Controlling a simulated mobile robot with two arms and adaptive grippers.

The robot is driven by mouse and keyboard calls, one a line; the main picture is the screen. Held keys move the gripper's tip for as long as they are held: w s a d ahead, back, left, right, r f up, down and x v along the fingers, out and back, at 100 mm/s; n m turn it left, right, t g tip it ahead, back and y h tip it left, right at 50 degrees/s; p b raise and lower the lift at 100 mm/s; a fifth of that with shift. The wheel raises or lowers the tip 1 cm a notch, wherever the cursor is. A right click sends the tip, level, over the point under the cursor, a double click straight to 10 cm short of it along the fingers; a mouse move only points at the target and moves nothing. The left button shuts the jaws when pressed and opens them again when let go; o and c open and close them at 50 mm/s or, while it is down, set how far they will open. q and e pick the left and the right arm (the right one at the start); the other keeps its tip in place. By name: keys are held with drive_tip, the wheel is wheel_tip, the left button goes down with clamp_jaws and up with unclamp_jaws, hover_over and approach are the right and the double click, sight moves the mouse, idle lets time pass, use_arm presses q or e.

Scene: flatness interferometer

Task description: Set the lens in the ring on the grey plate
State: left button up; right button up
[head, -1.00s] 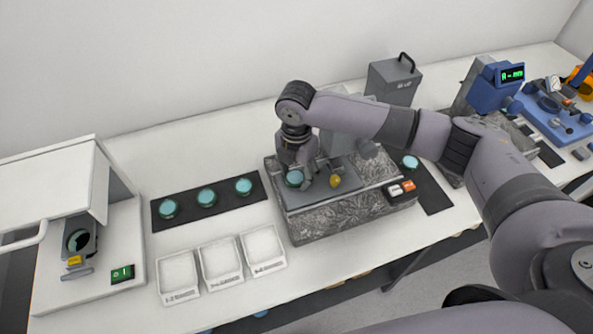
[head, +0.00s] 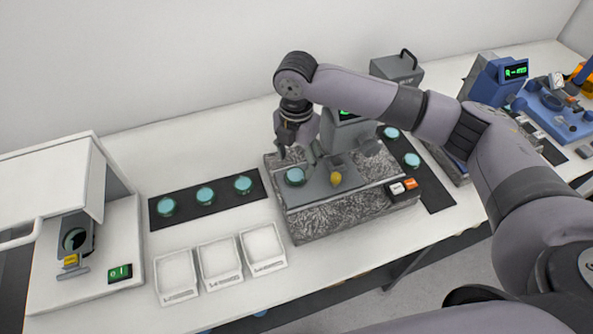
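A teal lens (head: 294,177) lies near the left end of the grey plate (head: 318,193), on top of the speckled stone block. A dark rim shows around it, but I cannot tell the ring apart from the lens's edge. My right gripper (head: 297,157) is just above and behind this lens, apart from it, fingers spread and empty. A yellow knob (head: 336,179) stands on the plate to the right of the lens. My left gripper is out of view.
Several teal lenses lie on dark mats; the left mat (head: 226,206) holds a row. Three white trays (head: 218,281) stand in front of it. A white cabinet (head: 110,228) stands at left.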

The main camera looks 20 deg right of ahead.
sight(296, 172)
wheel_tip(296, 172, up, 8)
drive_tip(key=b, duration=0.1)
idle(0.6)
